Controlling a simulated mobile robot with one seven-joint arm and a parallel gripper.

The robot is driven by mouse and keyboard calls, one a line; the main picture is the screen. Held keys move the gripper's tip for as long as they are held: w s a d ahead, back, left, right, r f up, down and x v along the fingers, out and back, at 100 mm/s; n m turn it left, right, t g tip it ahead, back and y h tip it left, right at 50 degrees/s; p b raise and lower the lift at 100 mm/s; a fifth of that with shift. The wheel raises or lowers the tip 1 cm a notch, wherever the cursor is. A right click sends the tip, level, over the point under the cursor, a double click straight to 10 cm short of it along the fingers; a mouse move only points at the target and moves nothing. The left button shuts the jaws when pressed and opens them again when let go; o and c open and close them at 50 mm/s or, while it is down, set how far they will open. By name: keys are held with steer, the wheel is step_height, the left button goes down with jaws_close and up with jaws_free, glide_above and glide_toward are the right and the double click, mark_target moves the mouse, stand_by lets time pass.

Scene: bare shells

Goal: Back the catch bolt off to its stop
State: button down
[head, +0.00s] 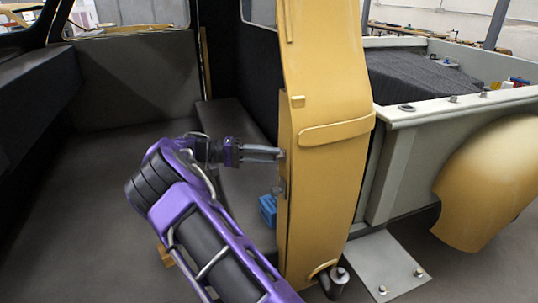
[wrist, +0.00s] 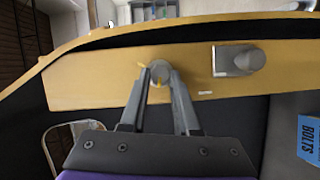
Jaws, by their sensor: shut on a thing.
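The catch bolt shows in the wrist view as a round grey head (wrist: 160,70) on the edge face of the yellow door panel (wrist: 95,82). The same panel stands upright in the head view (head: 325,90). My gripper (head: 279,154) reaches the panel's left edge from the left. In the wrist view my gripper's fingertips (wrist: 159,77) close on the bolt head from both sides. In the head view the bolt is hidden by the fingers. How far the bolt is turned out cannot be told.
A grey latch plate with a round stub (wrist: 238,60) sits on the same edge, right of the bolt in the wrist view. A blue box marked BOLTS (wrist: 309,138) is near; it shows below my gripper in the head view (head: 268,208). Open floor (head: 75,220) lies left.

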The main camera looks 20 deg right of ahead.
steer(key=shift+f+n+g+h, duration=0.15)
steer(key=shift+n+g+h, duration=0.15)
steer(key=shift+n, duration=0.8)
steer(key=c, duration=0.6)
jaws_free()
steer(key=shift+c, duration=0.2)
steer(key=v, duration=0.7)
steer(key=shift+a+b, duration=0.25)
steer(key=shift+b, duration=0.15)
